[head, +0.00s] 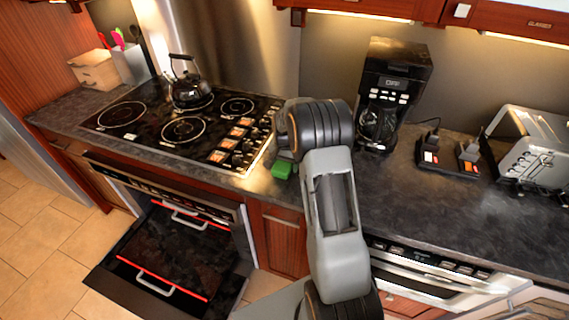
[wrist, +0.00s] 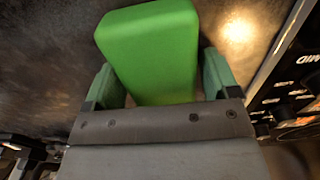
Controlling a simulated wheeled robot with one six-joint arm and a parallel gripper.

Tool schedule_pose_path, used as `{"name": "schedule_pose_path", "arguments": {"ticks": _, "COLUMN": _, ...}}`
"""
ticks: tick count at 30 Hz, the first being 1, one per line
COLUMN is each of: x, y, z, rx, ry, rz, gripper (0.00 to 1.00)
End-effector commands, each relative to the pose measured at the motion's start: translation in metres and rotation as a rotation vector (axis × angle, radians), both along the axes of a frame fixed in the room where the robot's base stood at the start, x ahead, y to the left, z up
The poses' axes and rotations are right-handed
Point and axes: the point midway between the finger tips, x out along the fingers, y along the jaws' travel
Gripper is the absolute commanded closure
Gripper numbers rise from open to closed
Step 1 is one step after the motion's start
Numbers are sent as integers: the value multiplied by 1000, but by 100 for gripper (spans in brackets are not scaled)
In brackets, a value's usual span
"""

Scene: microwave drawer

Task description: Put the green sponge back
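The green sponge (wrist: 152,50) is a block that lies between the two fingers of my gripper (wrist: 160,88) in the wrist view. The left finger is close along its left side and the right finger close along its right side. I cannot tell whether both fingers press on it. Its near end is hidden by the gripper's body. In the head view a green piece (head: 282,170) shows just left of my arm, over the counter between the stove and the coffee maker. My arm hides most of the gripper there.
The black stove top (head: 170,128) with a kettle (head: 190,88) is to the left. A coffee maker (head: 388,100) stands to the right, then a toaster (head: 528,145). The drawer or oven door (head: 165,255) below the stove is open. The dark counter (head: 430,205) has free room at front.

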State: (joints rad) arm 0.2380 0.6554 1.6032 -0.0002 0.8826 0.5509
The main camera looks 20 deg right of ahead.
Motion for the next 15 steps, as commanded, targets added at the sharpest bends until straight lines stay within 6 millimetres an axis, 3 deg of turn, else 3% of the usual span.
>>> {"name": "schedule_pose_path", "arguments": {"ticks": 3, "x": 0, "y": 0, "z": 0, "rx": 0, "ry": 0, "rz": 0, "gripper": 10}}
{"name": "schedule_pose_path", "arguments": {"ticks": 10, "x": 0, "y": 0, "z": 2, "rx": 0, "ry": 0, "rz": 0, "gripper": 10}}
{"name": "schedule_pose_path", "arguments": {"ticks": 15, "x": 1, "y": 0, "z": 16, "rx": -1, "ry": -4, "rz": 0, "gripper": 10}}
